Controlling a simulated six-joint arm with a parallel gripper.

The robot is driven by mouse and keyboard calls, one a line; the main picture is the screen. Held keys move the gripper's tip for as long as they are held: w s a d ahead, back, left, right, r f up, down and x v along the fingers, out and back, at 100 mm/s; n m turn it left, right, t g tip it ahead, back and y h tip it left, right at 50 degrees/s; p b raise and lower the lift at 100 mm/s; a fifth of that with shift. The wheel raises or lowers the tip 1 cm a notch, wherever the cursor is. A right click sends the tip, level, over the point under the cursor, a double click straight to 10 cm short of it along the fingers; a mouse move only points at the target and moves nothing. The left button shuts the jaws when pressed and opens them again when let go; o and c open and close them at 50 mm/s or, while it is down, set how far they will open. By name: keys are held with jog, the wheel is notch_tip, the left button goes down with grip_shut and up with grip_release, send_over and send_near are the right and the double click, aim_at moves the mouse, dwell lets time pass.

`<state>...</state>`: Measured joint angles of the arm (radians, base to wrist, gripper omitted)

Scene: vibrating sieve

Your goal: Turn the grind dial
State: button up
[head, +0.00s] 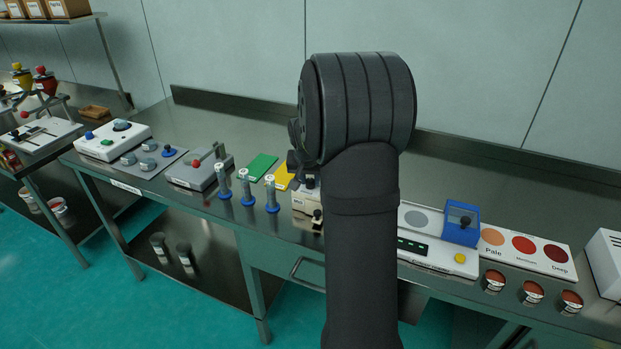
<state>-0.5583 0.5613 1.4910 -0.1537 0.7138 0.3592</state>
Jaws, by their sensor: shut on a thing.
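My gripper (304,178) shows only in part, as dark pieces to the left of my own thick black arm. It is down at the top of a small white machine (303,201) on the steel bench, shut on what appears to be the grind dial. The dial and the fingertips are mostly hidden by the gripper and arm. A small black knob (317,214) shows on the machine's front. The machine's right side is hidden behind the arm.
Left of the machine stand several blue-and-metal cylinders (246,187), green (261,167) and yellow (281,180) mats, and a grey box with a red lever (200,171). Right of my arm are a white panel with a blue holder (462,222) and a colour chart (527,252).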

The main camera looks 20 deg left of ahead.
jog(key=m+h, duration=0.2)
jog(key=m, duration=0.4)
jog(key=shift+a, duration=0.15)
jog(key=shift+h, duration=0.3)
jog(key=o, duration=1)
jog(key=v, duration=1.7)
jog(key=shift+r, duration=0.2)
jog(key=x, duration=1.7)
jog(key=shift+f, duration=0.2)
